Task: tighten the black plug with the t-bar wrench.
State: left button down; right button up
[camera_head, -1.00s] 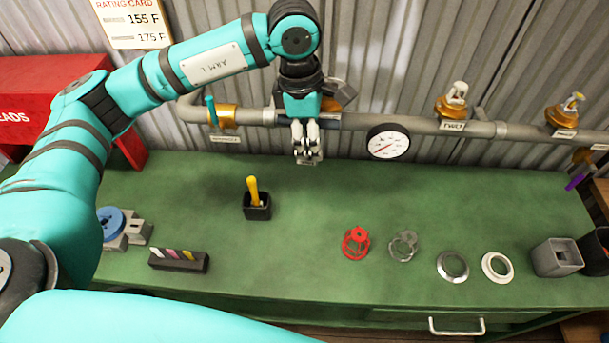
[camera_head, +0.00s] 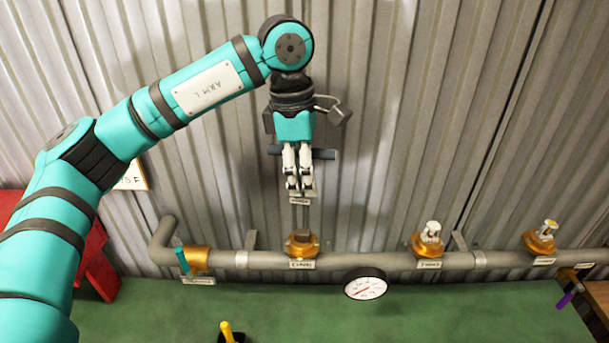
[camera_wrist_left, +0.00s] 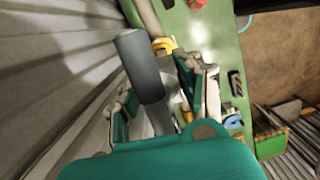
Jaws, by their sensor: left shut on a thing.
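My left gripper (camera_head: 299,182) points down in front of the corrugated wall, above the pipe. It is shut on the t-bar wrench, whose dark crossbar (camera_head: 325,154) shows behind the fingers. In the left wrist view the bar appears as a thick grey cylinder (camera_wrist_left: 140,65) at the fingers. Below the wrench, a brass fitting (camera_head: 302,244) with a label sits on the pipe. I cannot clearly make out the black plug in it. My right gripper is not in view.
The grey pipe (camera_head: 375,261) runs along the wall behind the green bench (camera_head: 290,300). A pressure gauge (camera_head: 365,286) hangs in front of the pipe. The wall area right of my gripper is clear.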

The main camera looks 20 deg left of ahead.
pick_arm(q)
jog(key=shift+f, duration=0.1)
jog(key=b, duration=0.5)
send_over(307, 231)
jog(key=f, duration=0.5)
jog(key=shift+a+f, duration=0.25)
jog(key=shift+s, duration=0.1)
dwell(0.7)
jog(key=shift+f+b, duration=0.15)
jog(key=shift+b, duration=0.25)
jog(key=shift+f, duration=0.35)
jog(key=shift+f+b, duration=2)
jog(key=shift+f, duration=0.15)
